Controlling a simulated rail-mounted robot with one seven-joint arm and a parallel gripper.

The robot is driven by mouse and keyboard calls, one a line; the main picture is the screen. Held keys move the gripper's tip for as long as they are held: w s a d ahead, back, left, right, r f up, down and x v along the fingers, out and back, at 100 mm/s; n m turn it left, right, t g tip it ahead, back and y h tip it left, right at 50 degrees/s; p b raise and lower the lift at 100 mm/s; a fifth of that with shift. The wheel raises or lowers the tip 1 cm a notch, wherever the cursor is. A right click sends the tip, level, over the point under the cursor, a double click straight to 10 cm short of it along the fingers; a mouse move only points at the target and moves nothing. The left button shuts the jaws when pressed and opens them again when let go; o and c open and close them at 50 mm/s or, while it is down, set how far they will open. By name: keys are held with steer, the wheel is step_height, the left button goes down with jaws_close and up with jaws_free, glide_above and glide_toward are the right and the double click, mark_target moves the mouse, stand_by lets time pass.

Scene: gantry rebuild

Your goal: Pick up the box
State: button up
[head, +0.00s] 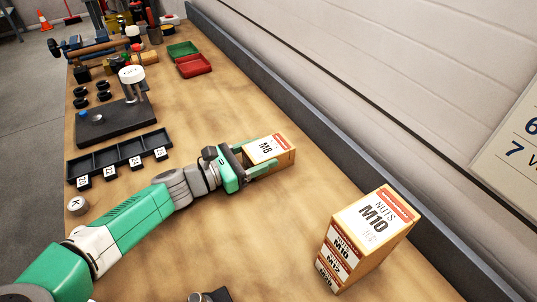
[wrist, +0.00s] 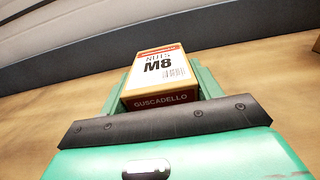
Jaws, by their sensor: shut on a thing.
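The box marked M8 (head: 267,149) is tan with a white and red label, near the middle of the bench in the head view. My gripper (head: 266,156) is shut on it, with one green finger along each side. In the wrist view the M8 box (wrist: 157,75) sits between the two fingers, its label reading nuts M8 and its near end reading Guscadello. I cannot tell whether the box touches the bench or is held just above it.
A black divided tray (head: 119,156), a dark plate (head: 115,122), a red tray (head: 193,66) and a green tray (head: 183,49) lie left and behind. A grey ledge (head: 300,104) runs along the wall.

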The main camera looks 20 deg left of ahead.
steer(key=shift+r, duration=0.1)
steer(key=r+p, duration=0.2)
steer(key=r, duration=0.2)
steer(key=shift+s, duration=0.2)
steer(key=s+d+p, duration=0.1)
steer(key=s+d, duration=0.1)
steer(key=s, duration=0.3)
steer(key=s+d+p, duration=0.2)
steer(key=s, duration=0.2)
steer(key=s+d+r+p, duration=0.1)
steer(key=s+d+p, duration=0.1)
steer(key=s, duration=0.3)
steer(key=shift+s, duration=0.3)
steer(key=shift+a, duration=0.1)
